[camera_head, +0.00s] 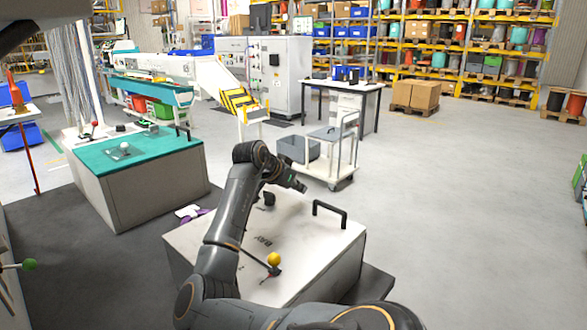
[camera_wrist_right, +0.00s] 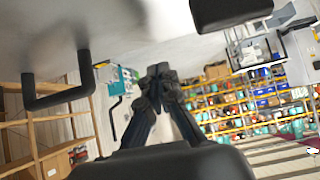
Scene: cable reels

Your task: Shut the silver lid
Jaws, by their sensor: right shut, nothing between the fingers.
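The lid (camera_head: 312,245) is the pale, silvery-white top of a low cabinet in front of me. A black bar handle (camera_head: 330,211) stands up at its right side. The lid looks nearly flat; I cannot tell whether it is fully shut. My right arm reaches across the left part of the lid and hides some of it. My right gripper (camera_head: 298,185) is above the lid's far edge, apart from the handle. In the right wrist view its fingers (camera_wrist_right: 160,84) are together and empty, with a black handle (camera_wrist_right: 57,98) to their left. My left gripper is not in view.
A yellow ball knob (camera_head: 274,259) on a lever is close beside my right arm. A teal-topped cabinet (camera_head: 140,150) stands at the left, and a trolley (camera_head: 332,135) stands behind the lid.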

